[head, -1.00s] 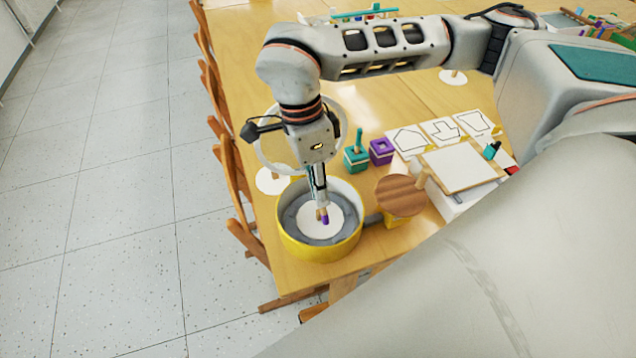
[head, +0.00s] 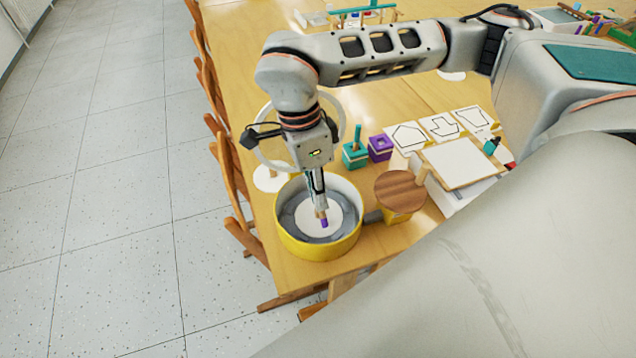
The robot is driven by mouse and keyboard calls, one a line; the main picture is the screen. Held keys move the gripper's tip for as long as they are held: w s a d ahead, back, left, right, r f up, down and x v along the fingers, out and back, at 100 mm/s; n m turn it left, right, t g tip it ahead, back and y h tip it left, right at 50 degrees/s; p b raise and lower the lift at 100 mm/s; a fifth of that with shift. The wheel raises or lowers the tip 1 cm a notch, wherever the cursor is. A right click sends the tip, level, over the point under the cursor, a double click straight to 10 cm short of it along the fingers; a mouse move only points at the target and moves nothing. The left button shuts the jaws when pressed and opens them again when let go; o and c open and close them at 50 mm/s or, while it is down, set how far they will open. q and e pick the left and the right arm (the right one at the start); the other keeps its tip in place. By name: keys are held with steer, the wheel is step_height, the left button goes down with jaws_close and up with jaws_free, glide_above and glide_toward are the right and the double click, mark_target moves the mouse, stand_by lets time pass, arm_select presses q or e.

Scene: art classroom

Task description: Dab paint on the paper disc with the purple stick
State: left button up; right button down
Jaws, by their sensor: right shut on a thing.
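The white paper disc (head: 308,220) lies inside a round yellow-rimmed bowl (head: 316,247) with a grey inside, near the table's left edge. My right gripper (head: 320,206) points down over the bowl and is shut on the purple stick (head: 324,223). Only the stick's purple end and a bit of light wood show below the fingers. The purple end is over the disc; I cannot tell whether it touches. A purple block pot (head: 381,148) and a teal block pot (head: 355,155) with a teal stick (head: 357,133) stand behind to the right. My left gripper is not in view.
A round wooden lid on a yellow base (head: 400,190) stands right of the bowl. A white board (head: 460,164) and cards with drawn shapes (head: 441,126) lie further right. Wooden chairs (head: 230,180) line the left table edge.

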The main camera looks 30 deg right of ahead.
steer(key=shift+f, duration=0.45)
stand_by(0.6)
steer(key=shift+r+p, duration=0.4)
steer(key=shift+r, duration=0.5)
steer(key=shift+r+p, duration=1.4)
steer(key=shift+r, duration=0.65)
steer(key=shift+r+p, duration=1.4)
steer(key=shift+r, duration=0.7)
